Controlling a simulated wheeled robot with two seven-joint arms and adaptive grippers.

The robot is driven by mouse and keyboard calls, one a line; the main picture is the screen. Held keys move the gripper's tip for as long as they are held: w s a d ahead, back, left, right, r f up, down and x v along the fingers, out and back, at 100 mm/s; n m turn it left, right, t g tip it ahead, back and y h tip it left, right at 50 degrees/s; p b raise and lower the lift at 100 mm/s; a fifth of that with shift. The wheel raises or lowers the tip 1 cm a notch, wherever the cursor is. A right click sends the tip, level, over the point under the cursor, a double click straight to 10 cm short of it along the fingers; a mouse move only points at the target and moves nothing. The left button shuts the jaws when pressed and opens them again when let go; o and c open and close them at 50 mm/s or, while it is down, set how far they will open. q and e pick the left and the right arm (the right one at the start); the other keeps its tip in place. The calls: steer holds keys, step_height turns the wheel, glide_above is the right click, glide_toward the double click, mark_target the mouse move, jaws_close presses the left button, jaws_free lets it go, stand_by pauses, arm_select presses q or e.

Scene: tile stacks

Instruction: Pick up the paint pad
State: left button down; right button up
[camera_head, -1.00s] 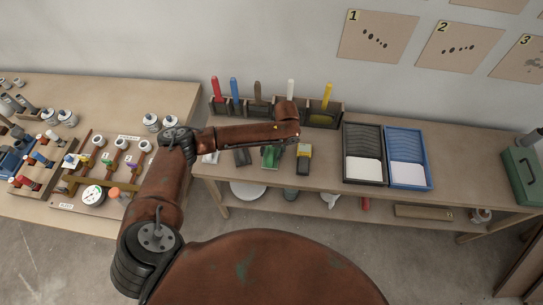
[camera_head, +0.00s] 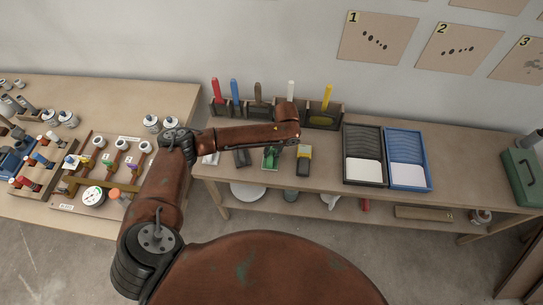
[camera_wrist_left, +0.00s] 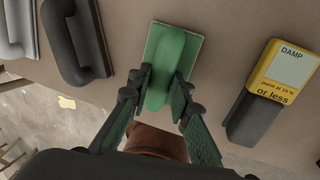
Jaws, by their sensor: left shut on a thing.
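The paint pad appears to be the green block with a rounded handle and paler green base (camera_wrist_left: 188,49), lying on the wooden bench. It also shows in the head view (camera_head: 270,162), partly covered by my left arm. My left gripper (camera_wrist_left: 163,82) is shut on the green handle, one dark finger on each side. The pad's base seems to rest on the bench top; I cannot tell if there is a gap. My right gripper is in neither view.
A yellow-and-black damp meter (camera_wrist_left: 274,88) lies close to the right of the pad. A black-handled tool (camera_wrist_left: 75,42) lies to its left. Black (camera_head: 350,142) and blue (camera_head: 422,150) paint trays stand further right. A rack with coloured handles (camera_head: 322,115) stands behind.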

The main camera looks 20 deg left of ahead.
mark_target(270, 153)
arm_select(q)
steer(key=shift+r, duration=0.1)
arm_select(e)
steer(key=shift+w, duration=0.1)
